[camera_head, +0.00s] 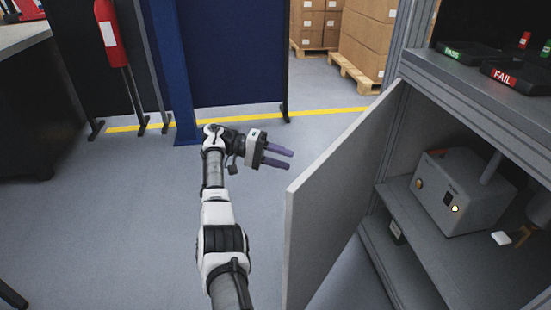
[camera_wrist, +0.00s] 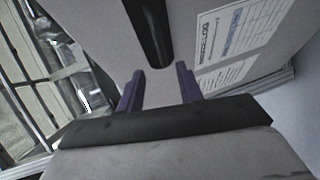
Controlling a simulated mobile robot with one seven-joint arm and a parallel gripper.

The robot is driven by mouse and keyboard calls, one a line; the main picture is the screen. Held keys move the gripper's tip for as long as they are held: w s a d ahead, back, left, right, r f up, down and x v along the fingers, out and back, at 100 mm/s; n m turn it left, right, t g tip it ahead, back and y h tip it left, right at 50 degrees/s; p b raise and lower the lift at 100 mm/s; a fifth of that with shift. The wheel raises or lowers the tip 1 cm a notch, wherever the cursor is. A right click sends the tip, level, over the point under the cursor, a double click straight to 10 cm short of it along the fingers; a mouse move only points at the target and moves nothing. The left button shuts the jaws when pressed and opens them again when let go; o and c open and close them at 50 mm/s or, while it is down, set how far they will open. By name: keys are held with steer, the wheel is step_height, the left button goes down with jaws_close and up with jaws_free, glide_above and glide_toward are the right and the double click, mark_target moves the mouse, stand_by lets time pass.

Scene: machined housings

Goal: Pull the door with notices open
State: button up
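The grey door (camera_head: 335,205) stands swung out from the cabinet, and its inner face shows in the head view. Its outer face (camera_wrist: 95,18) shows in the wrist view with white printed notices (camera_wrist: 240,32) and a dark bar handle (camera_wrist: 150,28). The notices and handle are hidden in the head view. My gripper (camera_head: 290,158) is on the outer side of the door, left of its free edge in the head view. Its two purple fingers (camera_wrist: 160,72) are apart with nothing seen between them. The handle's end appears just beyond the fingertips; I cannot tell whether they touch.
The open cabinet holds a grey box-shaped device (camera_head: 462,195) on its shelf (camera_head: 425,225). Trays marked PASS (camera_head: 465,52) and FAIL (camera_head: 515,78) sit on top. A blue partition (camera_head: 232,60) and a red extinguisher (camera_head: 110,35) stand behind. Floor left of my arm is clear.

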steer(key=shift+v, duration=1)
steer(key=shift+c, duration=0.2)
